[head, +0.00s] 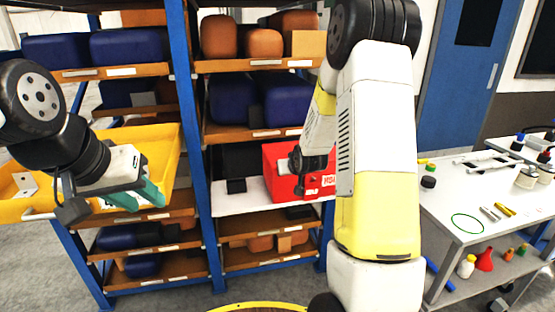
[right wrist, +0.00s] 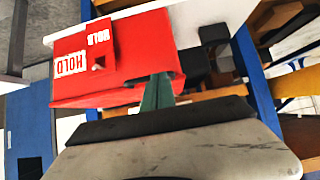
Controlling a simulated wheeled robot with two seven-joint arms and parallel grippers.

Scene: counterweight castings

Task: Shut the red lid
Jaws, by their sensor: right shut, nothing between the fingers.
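A red box (head: 274,185) with white HOLD labels stands on a white shelf board in the middle of the rack. Its red lid (head: 283,153) seems to be the raised panel at the back; its exact angle is unclear. In the right wrist view the red panel (right wrist: 145,45) and the labelled block (right wrist: 72,66) fill the upper left. My right gripper (right wrist: 158,92) is shut and empty, its green fingertips at the red panel's edge; I cannot tell if they touch. In the head view my right arm hides part of the box. My left gripper (head: 142,199) is open and empty, before a yellow tray.
The yellow tray (head: 165,150) is at the left by the rack (head: 205,230). A black block (head: 235,185) sits left of the red box. Blue and orange castings fill other shelves. A white workbench (head: 450,205) with small parts stands at the right.

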